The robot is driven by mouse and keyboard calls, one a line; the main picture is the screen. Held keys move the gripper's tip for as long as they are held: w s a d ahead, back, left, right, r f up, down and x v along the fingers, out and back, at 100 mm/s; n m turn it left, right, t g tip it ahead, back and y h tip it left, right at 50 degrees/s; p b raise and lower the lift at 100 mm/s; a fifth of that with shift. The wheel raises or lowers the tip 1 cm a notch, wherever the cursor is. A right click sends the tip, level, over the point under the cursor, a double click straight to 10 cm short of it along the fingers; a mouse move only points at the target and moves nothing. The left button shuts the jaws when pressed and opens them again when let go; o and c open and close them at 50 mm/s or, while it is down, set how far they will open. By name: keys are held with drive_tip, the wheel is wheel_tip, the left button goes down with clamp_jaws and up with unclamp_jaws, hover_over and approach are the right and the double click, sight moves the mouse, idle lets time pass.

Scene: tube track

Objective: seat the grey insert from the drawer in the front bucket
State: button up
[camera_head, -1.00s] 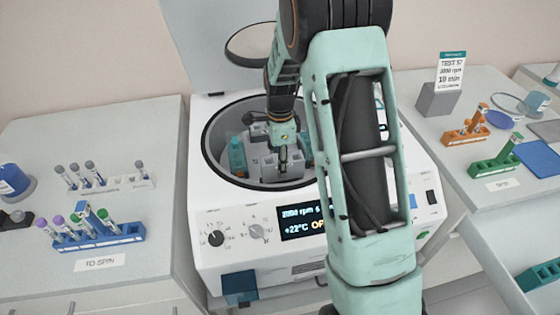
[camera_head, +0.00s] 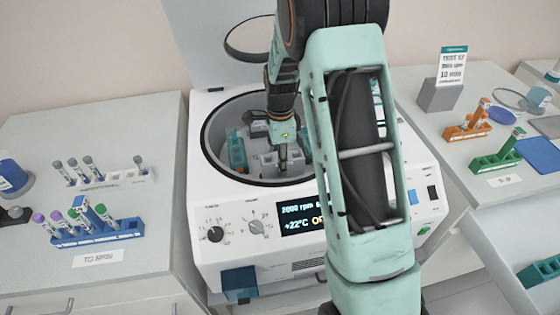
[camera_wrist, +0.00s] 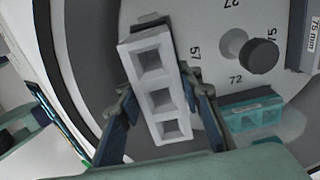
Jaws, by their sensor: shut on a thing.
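The grey insert (camera_wrist: 161,118) is a pale block with three square openings in a row. My gripper (camera_head: 283,168) is shut on it, with one finger on each side in the wrist view. In the head view my gripper points down into the open centrifuge bowl, over its front part. In the wrist view the insert hangs tilted, beside the numbered grey rotor disc (camera_wrist: 215,25). The front bucket cannot be made out clearly, and the insert and gripper cover that area. I cannot tell whether the insert touches anything beneath it.
The centrifuge (camera_head: 213,205) has its lid up behind the bowl. A teal insert (camera_wrist: 252,113) sits at the rotor's side. A dark knob (camera_wrist: 259,55) rises from the rotor. Tube racks stand on both benches. The open drawer (camera_head: 490,240) at right holds a teal piece (camera_head: 540,271).

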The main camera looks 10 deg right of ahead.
drive_tip(key=shift+f, duration=0.3)
drive_tip(key=shift+f+b, duration=0.3)
drive_tip(key=shift+b, duration=0.05)
drive_tip(key=shift+f, duration=0.1)
idle(0.4)
drive_tip(key=shift+f+b, duration=0.9)
drive_tip(key=shift+f, duration=0.3)
drive_tip(key=shift+f, duration=0.25)
